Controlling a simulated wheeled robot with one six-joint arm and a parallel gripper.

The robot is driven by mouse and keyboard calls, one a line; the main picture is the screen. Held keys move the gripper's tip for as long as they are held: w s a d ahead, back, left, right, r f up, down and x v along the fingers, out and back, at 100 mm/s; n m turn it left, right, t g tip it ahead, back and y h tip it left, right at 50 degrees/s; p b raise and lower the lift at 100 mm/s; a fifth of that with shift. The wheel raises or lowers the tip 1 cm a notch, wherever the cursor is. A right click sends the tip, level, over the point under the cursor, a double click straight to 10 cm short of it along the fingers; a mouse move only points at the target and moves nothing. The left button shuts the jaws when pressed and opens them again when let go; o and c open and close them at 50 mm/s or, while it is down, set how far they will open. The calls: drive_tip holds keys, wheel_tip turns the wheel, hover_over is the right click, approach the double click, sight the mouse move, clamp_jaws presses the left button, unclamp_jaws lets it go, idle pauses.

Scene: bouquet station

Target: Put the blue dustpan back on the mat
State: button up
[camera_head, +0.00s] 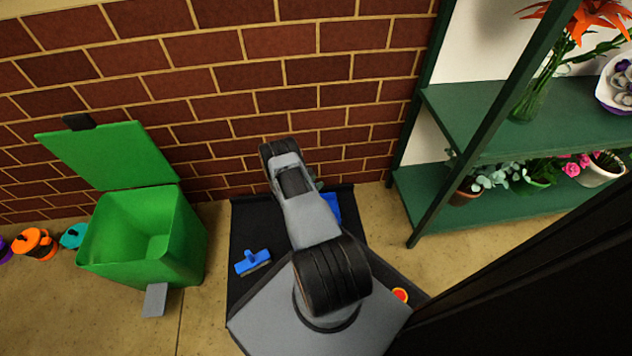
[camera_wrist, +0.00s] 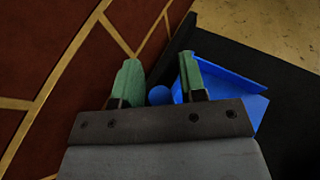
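The blue dustpan (camera_head: 332,205) shows at the back right part of the black mat (camera_head: 241,222), mostly hidden behind my arm in the head view. In the wrist view the dustpan's pan (camera_wrist: 228,88) lies right of and behind my right finger, over the mat (camera_wrist: 215,45). A rounded blue part, probably its handle, shows between the fingers. My gripper (camera_wrist: 160,78) has two green fingertips spread apart, with a visible gap beside the blue part. Whether the dustpan rests flat on the mat or touches the right finger, I cannot tell.
A blue brush (camera_head: 252,262) lies on the mat's left side. An open green bin (camera_head: 150,235) stands to the left. A brick wall (camera_head: 250,90) rises close behind the mat. A green shelf (camera_head: 480,215) with plants stands right. A small orange-red item (camera_head: 400,295) is at lower right.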

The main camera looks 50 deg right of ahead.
drive_tip(key=shift+o, duration=1.2)
drive_tip(key=shift+a, duration=0.1)
drive_tip(key=p+v, duration=0.5)
drive_tip(key=v, duration=0.8)
drive_tip(key=shift+a+r, duration=0.3)
drive_tip(key=shift+r, duration=0.05)
drive_tip(key=w+a+r+m+g+y+p, duration=0.1)
drive_tip(key=a+r+m+y+p, duration=0.55)
drive_tip(key=r, duration=1.55)
drive_tip(key=r+m+g+h+p, duration=0.1)
drive_tip(key=r+m+h+p, duration=0.15)
drive_tip(key=r+p, duration=1.4)
drive_tip(key=s+a+r+m+t+y+p, duration=0.2)
drive_tip(key=s+a+r+y+p, duration=0.1)
drive_tip(key=r, duration=1.1)
drive_tip(key=s+a+r+m+t+y+p, duration=0.2)
drive_tip(key=s+a+r+p, duration=0.4)
drive_tip(key=r, duration=0.8)
drive_tip(key=s+a+r+m+t+y+p, duration=0.2)
drive_tip(key=a+r, duration=0.4)
drive_tip(key=r, duration=0.7)
drive_tip(key=shift+s+a+r+m+t+y+p, duration=0.35)
drive_tip(key=shift+s+m+y+p, duration=0.55)
drive_tip(key=shift+s+y+p, duration=0.4)
